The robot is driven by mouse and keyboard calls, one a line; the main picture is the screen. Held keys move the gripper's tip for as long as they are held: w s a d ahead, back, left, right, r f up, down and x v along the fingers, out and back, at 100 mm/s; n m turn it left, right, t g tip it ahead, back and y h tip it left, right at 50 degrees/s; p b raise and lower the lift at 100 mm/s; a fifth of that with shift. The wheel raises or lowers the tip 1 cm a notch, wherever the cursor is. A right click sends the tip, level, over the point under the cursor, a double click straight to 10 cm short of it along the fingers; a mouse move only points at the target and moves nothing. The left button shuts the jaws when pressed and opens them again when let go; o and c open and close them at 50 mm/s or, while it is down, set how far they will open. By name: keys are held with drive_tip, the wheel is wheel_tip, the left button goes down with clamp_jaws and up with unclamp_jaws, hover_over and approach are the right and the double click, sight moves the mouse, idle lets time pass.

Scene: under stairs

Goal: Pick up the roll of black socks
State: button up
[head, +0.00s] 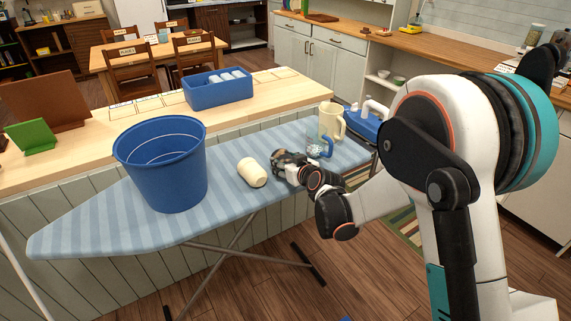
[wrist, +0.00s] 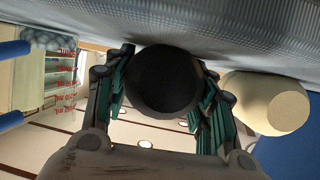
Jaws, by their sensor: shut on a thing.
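The roll of black socks (wrist: 164,82) is a dark round shape in the middle of the wrist view, between the two fingers of my gripper (wrist: 163,95). The fingers are shut on it from both sides. It is close to the striped cloth of the ironing board (head: 75,222); I cannot tell whether it still touches it. In the head view my gripper (head: 283,162) is low over the board, and the roll is mostly hidden by the fingers.
A cream roll (head: 252,172) lies just left of my gripper, with a blue bucket (head: 162,165) beyond it. A clear measuring cup (head: 318,147), a cream pitcher (head: 331,121) and a blue-and-white iron (head: 364,120) stand on the right. A blue bin (head: 218,95) is on the counter behind.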

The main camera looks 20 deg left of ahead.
sight(286, 157)
drive_tip(key=shift+r, duration=0.15)
wheel_tip(286, 157, up, 20)
drive_tip(key=p, duration=0.7)
